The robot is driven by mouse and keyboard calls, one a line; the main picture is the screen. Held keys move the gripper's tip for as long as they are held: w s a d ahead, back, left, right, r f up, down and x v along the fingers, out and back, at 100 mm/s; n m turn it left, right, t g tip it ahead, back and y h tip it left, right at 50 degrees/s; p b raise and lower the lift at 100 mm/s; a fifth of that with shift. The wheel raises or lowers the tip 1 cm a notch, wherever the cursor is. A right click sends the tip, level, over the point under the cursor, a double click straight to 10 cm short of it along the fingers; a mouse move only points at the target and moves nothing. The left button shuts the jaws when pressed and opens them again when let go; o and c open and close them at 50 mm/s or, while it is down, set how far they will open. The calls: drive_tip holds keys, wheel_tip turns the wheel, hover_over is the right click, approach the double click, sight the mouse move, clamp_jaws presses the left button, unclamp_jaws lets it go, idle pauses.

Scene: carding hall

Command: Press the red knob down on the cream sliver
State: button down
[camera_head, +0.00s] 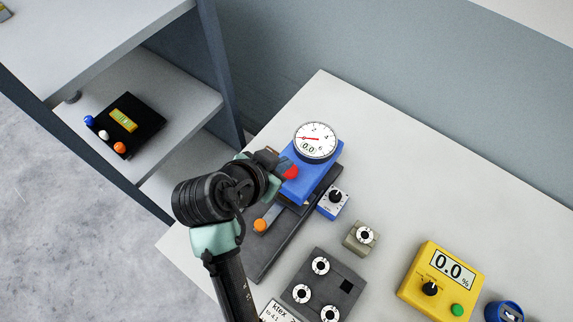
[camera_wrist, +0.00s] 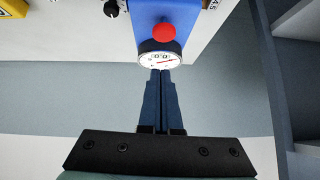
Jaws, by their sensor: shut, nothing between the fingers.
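The red knob (camera_head: 290,172) sits on the near end of a blue block (camera_head: 322,166) on a dark base (camera_head: 262,262). The knob also shows in the wrist view (camera_wrist: 164,32), in front of the round dial. My gripper (camera_wrist: 161,72) is shut and empty, with its fingertips just below the dial in that picture and apart from the knob there. In the head view my gripper (camera_head: 270,158) is close beside the knob, and my arm partly covers the device. I cannot make out a cream sliver in either view.
A white dial (camera_head: 316,140) stands on the blue block. An orange knob (camera_head: 260,225) is near the base's left side. A small blue box (camera_head: 333,202), a grey block (camera_head: 322,284) and a yellow meter (camera_head: 440,282) lie to the right. A shelf unit (camera_head: 205,100) stands left.

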sight(289, 174)
drive_tip(key=f, duration=0.1)
drive_tip(key=w+f, duration=0.1)
drive_tip(key=f, duration=0.1)
drive_tip(key=f+p, duration=0.1)
drive_tip(key=shift+w+d+f, duration=0.3)
drive_tip(key=shift+d+f, duration=0.05)
drive_tip(key=shift+d, duration=0.05)
drive_tip(key=shift+f, duration=0.55)
drive_tip(key=shift+f+b, duration=0.7)
drive_tip(key=shift+f, duration=0.2)
drive_tip(key=shift+s, duration=0.1)
drive_tip(key=shift+f, duration=0.1)
